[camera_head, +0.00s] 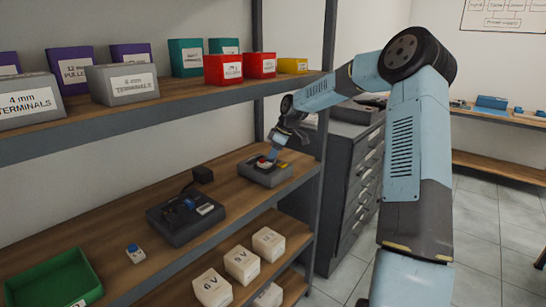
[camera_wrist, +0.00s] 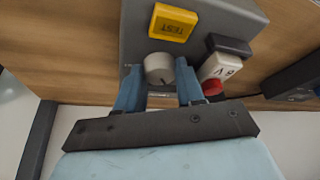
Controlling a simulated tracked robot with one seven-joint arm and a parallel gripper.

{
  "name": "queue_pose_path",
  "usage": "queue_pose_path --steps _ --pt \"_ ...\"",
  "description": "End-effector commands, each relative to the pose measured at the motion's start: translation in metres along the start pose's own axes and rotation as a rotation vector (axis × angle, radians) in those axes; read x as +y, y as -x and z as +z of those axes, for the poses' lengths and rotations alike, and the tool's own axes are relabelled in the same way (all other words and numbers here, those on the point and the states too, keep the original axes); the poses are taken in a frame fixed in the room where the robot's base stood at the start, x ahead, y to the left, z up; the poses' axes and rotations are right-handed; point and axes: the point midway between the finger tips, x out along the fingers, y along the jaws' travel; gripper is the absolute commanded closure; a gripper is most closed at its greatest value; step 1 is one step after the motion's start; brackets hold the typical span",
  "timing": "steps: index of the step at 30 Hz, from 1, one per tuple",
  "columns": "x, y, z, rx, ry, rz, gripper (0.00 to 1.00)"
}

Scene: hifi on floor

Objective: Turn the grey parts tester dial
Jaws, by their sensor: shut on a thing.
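The grey parts tester (camera_head: 266,174) sits on the middle wooden shelf near its right end, and it fills the top of the wrist view (camera_wrist: 140,30). Its light grey round dial (camera_wrist: 159,68) stands on the face below a yellow TEST label (camera_wrist: 173,22). My gripper (camera_wrist: 160,82) reaches the dial with one blue finger on each side of it and is shut on it. In the head view my gripper (camera_head: 271,155) comes down onto the tester from above, and the dial is hidden there. A white block with a red end (camera_wrist: 216,75) sits in the tester beside the dial.
A second dark device (camera_head: 186,216) stands on the same shelf to the left, with a small blue-and-white block (camera_head: 135,253) and a green bin (camera_head: 54,285) nearer. Labelled bins fill the upper shelf (camera_head: 160,100). White 6V boxes (camera_head: 242,264) sit below. Dark drawers (camera_head: 355,175) stand right.

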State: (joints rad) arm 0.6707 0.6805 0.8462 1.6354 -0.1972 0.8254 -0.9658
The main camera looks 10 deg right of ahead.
Motion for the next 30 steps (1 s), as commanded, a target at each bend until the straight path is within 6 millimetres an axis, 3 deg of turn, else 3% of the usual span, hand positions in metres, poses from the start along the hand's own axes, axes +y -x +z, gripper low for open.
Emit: queue_pose_path --steps 9,10,13,23,30 --pt "0.0 0.0 0.0 0.0 -0.001 0.002 0.93" --pt "0.0 0.0 0.0 0.0 -0.001 0.002 0.62" --pt "0.0 0.0 0.0 -0.001 -0.001 0.001 0.52" --pt "0.001 0.004 0.001 -0.001 -0.001 0.002 0.52" --pt "0.002 0.033 0.009 -0.002 -0.006 0.003 0.52"
